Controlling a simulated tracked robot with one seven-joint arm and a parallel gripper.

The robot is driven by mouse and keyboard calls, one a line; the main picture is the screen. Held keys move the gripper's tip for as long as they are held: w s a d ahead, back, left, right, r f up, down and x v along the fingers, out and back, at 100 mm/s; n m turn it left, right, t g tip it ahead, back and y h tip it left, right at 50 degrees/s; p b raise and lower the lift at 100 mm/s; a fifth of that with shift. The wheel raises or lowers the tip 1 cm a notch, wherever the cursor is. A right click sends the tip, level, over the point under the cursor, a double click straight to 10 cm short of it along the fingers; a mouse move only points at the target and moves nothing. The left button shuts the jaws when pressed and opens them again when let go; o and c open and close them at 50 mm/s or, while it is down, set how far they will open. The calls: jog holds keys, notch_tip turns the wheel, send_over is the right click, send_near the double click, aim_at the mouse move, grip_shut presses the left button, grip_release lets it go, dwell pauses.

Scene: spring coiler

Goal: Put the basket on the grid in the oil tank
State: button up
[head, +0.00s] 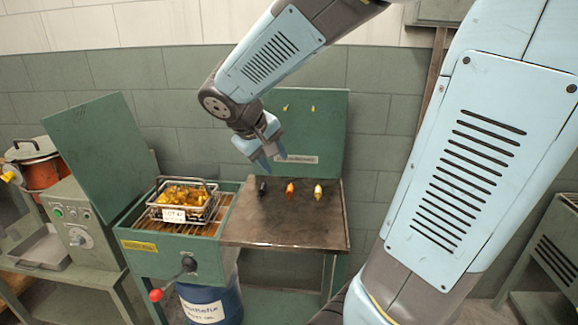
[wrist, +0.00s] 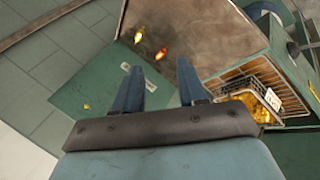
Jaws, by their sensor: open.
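The wire basket (head: 208,211) holds yellow-gold parts and bears a white label. It sits over the brown slatted grid (head: 225,203) in the open green oil tank (head: 165,257); it looks level, and its handle shows above the rim. The basket also shows at the right of the wrist view (wrist: 239,81). My gripper (head: 274,162) is open and empty, pointing down above the back of the metal worktop, to the right of the basket and apart from it. Its two blue fingers (wrist: 160,92) are spread in the wrist view.
The dark worktop (head: 285,228) carries a black, an orange and a yellow small item in a row. Raised green lids stand behind the tank and worktop. A red-knobbed lever (head: 156,295) juts from the tank front. A control box (head: 78,232) stands left, a blue drum (head: 212,303) below.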

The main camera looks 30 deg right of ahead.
jog(key=s+a+r+m+t+y, duration=0.1)
jog(key=s+r+y, duration=0.1)
jog(key=s, duration=0.4)
jog(key=s+a+r+m+t+y, duration=0.1)
jog(key=s+r+y, duration=0.1)
jog(key=s, duration=0.5)
jog(key=shift+s+a+r+t+y, duration=0.15)
jog(key=shift+a+r+t+y, duration=0.15)
jog(key=shift+y, duration=0.6)
